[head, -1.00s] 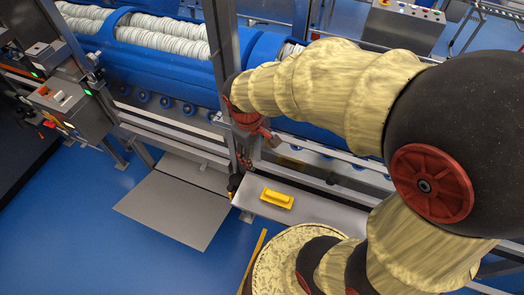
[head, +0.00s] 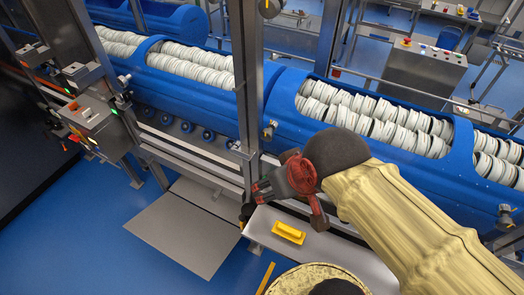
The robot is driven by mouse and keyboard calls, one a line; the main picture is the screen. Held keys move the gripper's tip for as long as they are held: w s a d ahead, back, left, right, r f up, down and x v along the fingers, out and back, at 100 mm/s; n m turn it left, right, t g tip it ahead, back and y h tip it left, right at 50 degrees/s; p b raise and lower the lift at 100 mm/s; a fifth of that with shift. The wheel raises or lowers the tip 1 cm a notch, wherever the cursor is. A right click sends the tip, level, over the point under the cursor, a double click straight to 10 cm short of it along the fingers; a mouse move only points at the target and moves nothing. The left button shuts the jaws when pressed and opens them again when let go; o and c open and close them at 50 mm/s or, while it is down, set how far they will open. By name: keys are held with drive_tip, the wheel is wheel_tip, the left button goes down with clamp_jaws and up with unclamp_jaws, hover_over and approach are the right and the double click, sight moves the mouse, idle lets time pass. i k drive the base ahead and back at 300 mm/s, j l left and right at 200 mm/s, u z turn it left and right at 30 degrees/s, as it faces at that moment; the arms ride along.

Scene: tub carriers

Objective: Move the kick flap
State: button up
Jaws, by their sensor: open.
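A flat grey metal flap (head: 182,236) lies low at the foot of the machine, left of centre, spread out over the blue floor. To its right is a grey metal panel (head: 331,246) with a yellow handle (head: 289,232) on its face. I cannot tell for sure which of the two is the kick flap. My gripper (head: 261,190) is open, just above and left of the yellow handle and apart from it as far as I see. The fingertips are small and partly lost against the frame behind. My arm hides part of the machine at the right.
A grey upright post (head: 249,90) stands right behind my gripper. The blue tub carrier (head: 190,89) with stacked white rings runs across the back. A control box with lamps (head: 92,112) is at the left. The blue floor (head: 90,225) is clear at the front left.

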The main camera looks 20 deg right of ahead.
sight(198, 240)
drive_tip(key=k+l+u, duration=0.1)
drive_tip(key=k+l, duration=0.2)
drive_tip(key=k, duration=0.2)
drive_tip(key=k+l+u, duration=0.1)
drive_tip(key=k+l, duration=0.15)
drive_tip(key=k, duration=0.2)
drive_tip(key=k+l, duration=0.25)
drive_tip(key=k, duration=0.25)
drive_tip(key=i+j, duration=1.85)
drive_tip(key=l+z, duration=0.05)
